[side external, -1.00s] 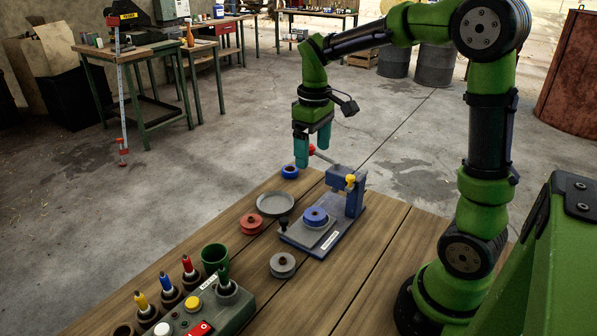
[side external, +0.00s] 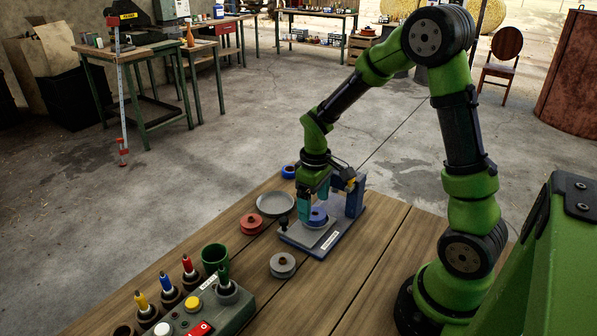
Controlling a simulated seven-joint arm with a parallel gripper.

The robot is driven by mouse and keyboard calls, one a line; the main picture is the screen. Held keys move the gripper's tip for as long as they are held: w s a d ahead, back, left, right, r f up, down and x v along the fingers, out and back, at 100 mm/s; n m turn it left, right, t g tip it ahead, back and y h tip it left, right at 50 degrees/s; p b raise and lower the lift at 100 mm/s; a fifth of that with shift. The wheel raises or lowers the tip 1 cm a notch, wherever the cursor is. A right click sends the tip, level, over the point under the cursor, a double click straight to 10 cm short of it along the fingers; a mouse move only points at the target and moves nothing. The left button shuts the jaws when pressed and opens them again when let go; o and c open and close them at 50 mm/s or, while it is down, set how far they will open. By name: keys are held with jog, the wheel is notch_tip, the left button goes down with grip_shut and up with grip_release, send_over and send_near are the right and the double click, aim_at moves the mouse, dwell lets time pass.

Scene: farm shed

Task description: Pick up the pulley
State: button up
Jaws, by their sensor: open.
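A blue pulley-like wheel (side external: 318,219) sits on the round seat of a grey fixture (side external: 318,240) with a blue upright post. A red wheel (side external: 251,223) and a grey wheel (side external: 283,265) of similar shape lie on the wooden table; a blue ring (side external: 289,172) lies at its far edge. My gripper (side external: 313,205) points down at the blue wheel on the fixture, with its teal fingers apart. The near finger is at the wheel's left side; the other is partly hidden. I cannot tell whether the fingers touch the wheel.
The fixture's blue post (side external: 352,195) stands close to the right of my gripper. A shallow grey dish (side external: 276,204) lies to the left. A green cup (side external: 215,259) and a control box (side external: 232,308) with buttons and coloured-tipped tools stand nearer. The table's right side is clear.

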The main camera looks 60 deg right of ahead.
aim_at(314, 213)
jog(key=shift+f, duration=1.35)
jog(key=c, duration=1.3)
notch_tip(314, 213, up, 10)
